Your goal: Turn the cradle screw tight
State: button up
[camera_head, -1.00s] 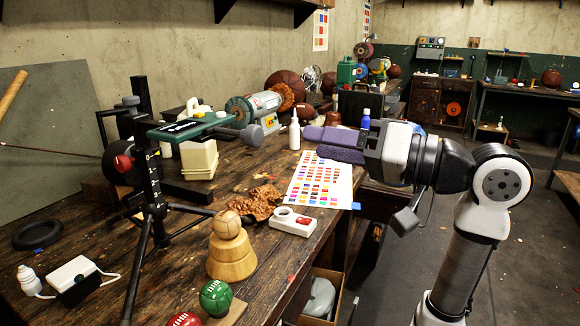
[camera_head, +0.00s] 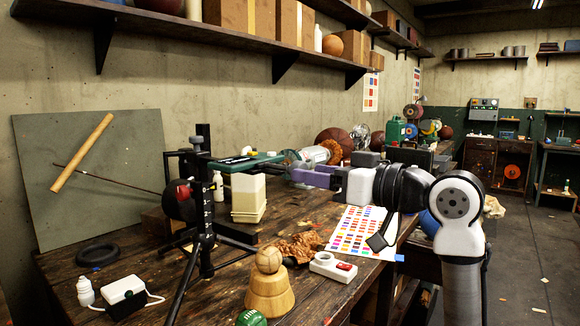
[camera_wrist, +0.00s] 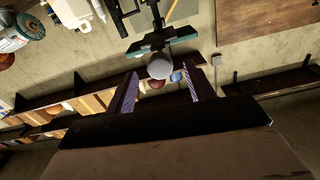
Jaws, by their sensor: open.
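The cradle is a green bar (camera_head: 243,163) on a black stand (camera_head: 203,200) that rises at the left of the bench. Its screw has a round grey knob (camera_wrist: 160,67), which shows in the wrist view in front of the green cradle (camera_wrist: 165,45). My gripper (camera_head: 292,172) has purple-padded fingers and is open, pointing left at the knob end of the bar. In the wrist view the knob lies between the two fingertips or just beyond them; I cannot tell the depth. No finger visibly touches it. In the head view the knob is hard to make out by the fingers.
A cream container (camera_head: 248,195) stands below the bar. A ball on a wooden stand (camera_head: 268,285), a white box with a red switch (camera_head: 333,266) and a colour chart (camera_head: 362,232) lie toward the front. A loaded shelf (camera_head: 230,25) runs along the wall above.

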jog(key=x, duration=0.6)
jog(key=shift+a+p, duration=0.15)
jog(key=shift+p, duration=0.3)
jog(key=shift+w, duration=0.1)
